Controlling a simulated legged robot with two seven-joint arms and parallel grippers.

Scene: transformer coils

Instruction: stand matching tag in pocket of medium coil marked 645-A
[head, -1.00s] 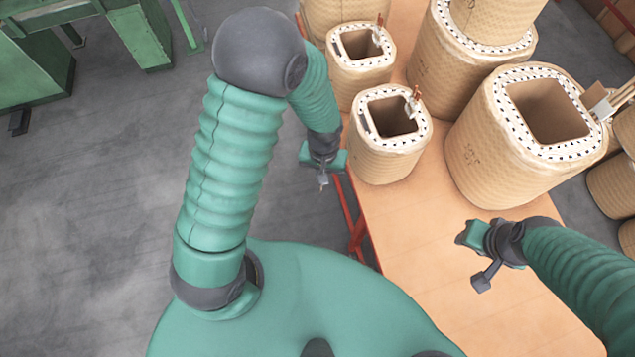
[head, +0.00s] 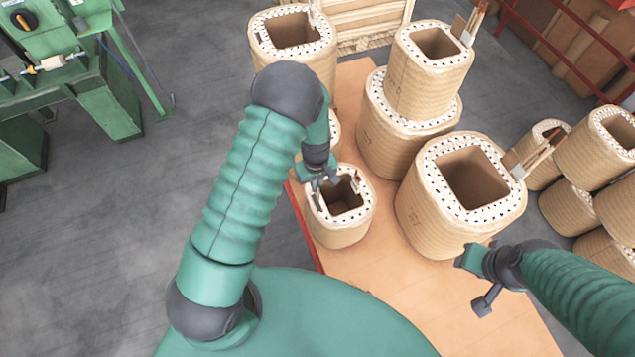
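Tan wrapped coils with square openings and dotted rims stand on an orange-tan table. My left gripper (head: 319,184) is over the left rim of a small front coil (head: 342,236), beside its opening. The gripper covers part of that rim; whether it touches it, or holds a tag, is too small to tell. My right gripper (head: 475,280) is low in front of the large coil (head: 420,218), apart from it. A medium-sized coil (head: 422,92) stands on top of another large coil (head: 385,145). No marking 645-A is readable, and no tag can be made out clearly.
Another small coil is mostly hidden behind my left arm. A further coil (head: 317,58) stands at the back left. More coils (head: 570,207) are stacked at the right, near a red railing (head: 570,35). The table's front part (head: 385,280) is clear.

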